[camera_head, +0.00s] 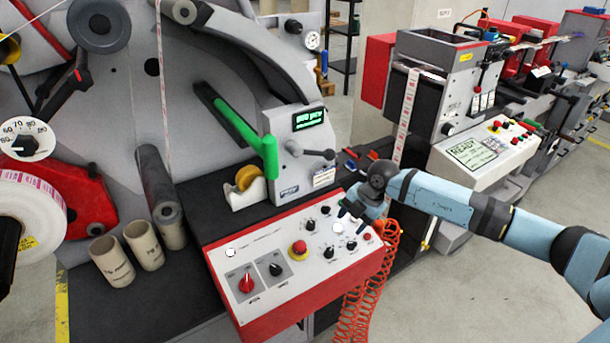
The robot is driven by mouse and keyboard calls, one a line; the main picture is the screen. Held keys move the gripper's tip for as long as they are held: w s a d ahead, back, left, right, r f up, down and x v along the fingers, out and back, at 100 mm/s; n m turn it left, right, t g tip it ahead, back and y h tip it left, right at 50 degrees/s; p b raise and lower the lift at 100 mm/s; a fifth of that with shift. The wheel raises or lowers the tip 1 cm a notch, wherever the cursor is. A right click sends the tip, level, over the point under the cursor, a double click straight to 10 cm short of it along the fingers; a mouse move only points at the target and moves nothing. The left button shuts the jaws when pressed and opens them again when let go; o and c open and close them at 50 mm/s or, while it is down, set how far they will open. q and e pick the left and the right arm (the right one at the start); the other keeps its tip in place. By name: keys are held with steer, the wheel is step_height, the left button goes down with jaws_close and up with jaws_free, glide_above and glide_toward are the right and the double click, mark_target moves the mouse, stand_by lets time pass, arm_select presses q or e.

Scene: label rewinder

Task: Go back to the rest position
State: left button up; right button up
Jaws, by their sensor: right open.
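My right arm comes in from the right edge in light blue. My right gripper (352,211) is open and hovers over the right end of the red-edged control panel (262,250), close to its knobs and buttons. I cannot tell whether the fingers touch the panel. Nothing shows between the fingers. My left gripper is not in view.
The label rewinder (110,110) fills the left side, with a green handle (245,138) and a tape dispenser (246,188). Several cardboard cores (143,245) stand on its dark ledge. An orange coiled hose (362,300) hangs below my right gripper. Open floor lies at the lower right.

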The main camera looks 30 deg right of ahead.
steer(key=s+a+m+t+y, duration=0.1)
steer(key=s+a+t+y, duration=0.4)
steer(key=a, duration=0.6)
steer(key=s+a+m+t+y, duration=0.1)
steer(key=s+a+m+y, duration=0.15)
steer(key=a+y, duration=0.7)
steer(key=s+f+m+t+h, duration=0.2)
steer(key=s+f+m+h, duration=1.1)
steer(key=s+m, duration=0.3)
steer(key=shift+s+a+t+h, duration=0.35)
steer(key=shift+s+t+h, duration=0.05)
steer(key=shift+h, duration=0.35)
steer(key=shift+c, duration=0.5)
